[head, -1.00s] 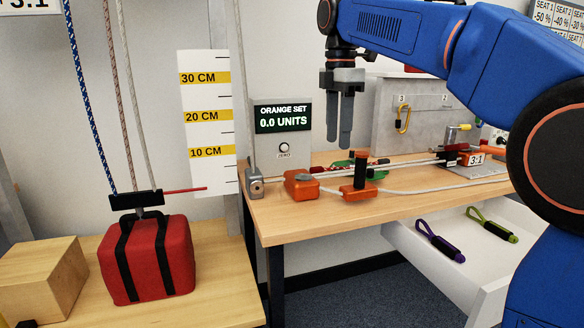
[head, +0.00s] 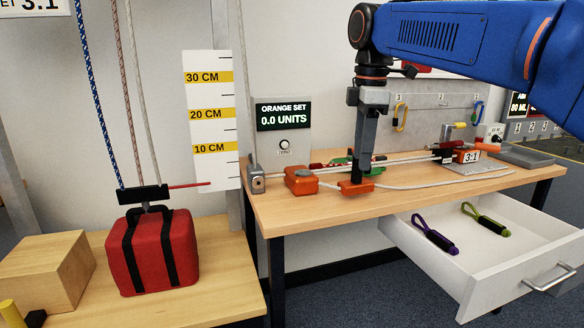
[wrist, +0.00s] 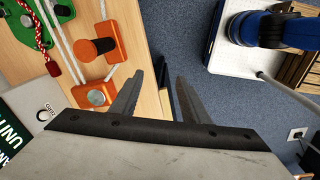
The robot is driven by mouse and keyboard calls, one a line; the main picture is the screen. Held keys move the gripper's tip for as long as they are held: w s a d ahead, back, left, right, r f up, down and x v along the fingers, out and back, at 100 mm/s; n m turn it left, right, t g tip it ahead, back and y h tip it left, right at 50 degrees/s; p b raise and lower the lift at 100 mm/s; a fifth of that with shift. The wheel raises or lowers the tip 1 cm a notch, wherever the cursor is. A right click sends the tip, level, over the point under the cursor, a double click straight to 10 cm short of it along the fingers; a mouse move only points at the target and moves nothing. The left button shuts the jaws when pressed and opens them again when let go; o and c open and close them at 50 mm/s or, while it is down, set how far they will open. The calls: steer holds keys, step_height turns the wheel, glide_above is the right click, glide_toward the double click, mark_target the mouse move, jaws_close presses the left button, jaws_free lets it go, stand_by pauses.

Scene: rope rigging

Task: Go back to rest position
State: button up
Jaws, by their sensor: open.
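My gripper (head: 361,178) hangs from the blue arm, fingers pointing down, by the front edge of the workbench. In the wrist view its two dark fingers (wrist: 160,78) are apart with nothing between them; bench edge and floor show past them. In the head view it covers most of the orange cleat with the black post (head: 352,188). In the wrist view that cleat (wrist: 92,48) stands left of the fingers, apart from them in the picture.
The workbench (head: 420,197) carries an orange block (head: 300,180), ropes and a 3:1 pulley plate (head: 480,166). An open drawer (head: 478,262) juts out below, holding a purple loop (head: 435,236) and a green loop (head: 484,220). A red bag (head: 160,252) stands at left.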

steer(key=s+d+f+m+t, duration=0.1)
steer(key=s+d+f+m, duration=0.3)
steer(key=s+f+m, duration=0.2)
steer(key=s+d+f+m+t, duration=0.1)
steer(key=s+d+f+m, duration=0.3)
steer(key=s+f, duration=0.6)
steer(key=s+d+f+m+t, duration=0.2)
steer(key=s+d+f+m, duration=0.3)
steer(key=f, duration=0.7)
steer(key=s+m, duration=0.2)
steer(key=s, duration=0.2)
steer(key=shift+f+m, duration=0.3)
steer(key=shift+f, duration=0.05)
steer(key=shift+s+d, duration=0.1)
